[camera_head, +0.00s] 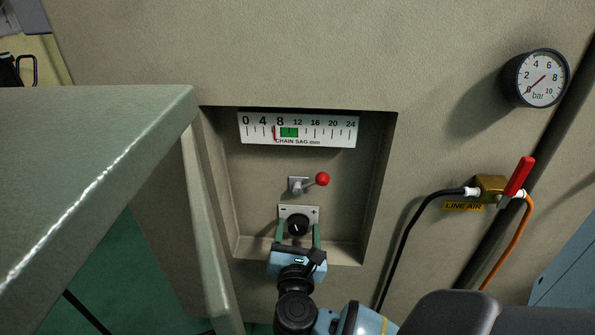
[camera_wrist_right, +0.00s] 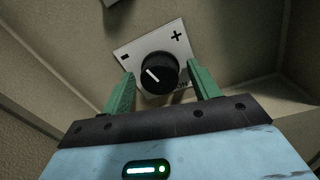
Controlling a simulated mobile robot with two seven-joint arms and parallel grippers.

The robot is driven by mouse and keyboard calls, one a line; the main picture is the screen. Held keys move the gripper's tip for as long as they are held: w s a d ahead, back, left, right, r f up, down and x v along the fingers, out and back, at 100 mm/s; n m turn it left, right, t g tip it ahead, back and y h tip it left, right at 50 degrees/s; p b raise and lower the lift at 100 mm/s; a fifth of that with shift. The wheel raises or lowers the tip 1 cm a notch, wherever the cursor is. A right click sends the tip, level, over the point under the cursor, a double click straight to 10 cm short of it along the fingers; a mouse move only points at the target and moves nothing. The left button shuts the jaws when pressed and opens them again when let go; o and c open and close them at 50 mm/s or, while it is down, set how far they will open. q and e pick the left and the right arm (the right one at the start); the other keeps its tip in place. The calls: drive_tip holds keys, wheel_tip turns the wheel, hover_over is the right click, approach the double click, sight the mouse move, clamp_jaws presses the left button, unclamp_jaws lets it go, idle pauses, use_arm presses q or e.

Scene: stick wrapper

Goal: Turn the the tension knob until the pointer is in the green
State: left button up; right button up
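The black tension knob (camera_head: 298,224) sits on a light plate marked minus and plus, in a recess of the beige machine wall. In the right wrist view the knob (camera_wrist_right: 154,74) has a white mark pointing to its upper left. My right gripper (camera_head: 299,234) is open, its green fingers on either side of the knob with gaps visible. The chain sag scale (camera_head: 330,131) is above. Its red pointer (camera_head: 274,132) stands just left of the green zone (camera_head: 289,132), a little below 8. My left gripper is not in view.
A red-knobbed lever (camera_head: 321,179) sits between the scale and the knob. The recess walls surround the gripper closely. A green table (camera_head: 90,130) is at left. A bar gauge (camera_head: 541,78) and a red-handled air valve (camera_head: 519,176) with hoses are at right.

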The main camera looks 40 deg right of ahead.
drive_tip(key=c, duration=0.9)
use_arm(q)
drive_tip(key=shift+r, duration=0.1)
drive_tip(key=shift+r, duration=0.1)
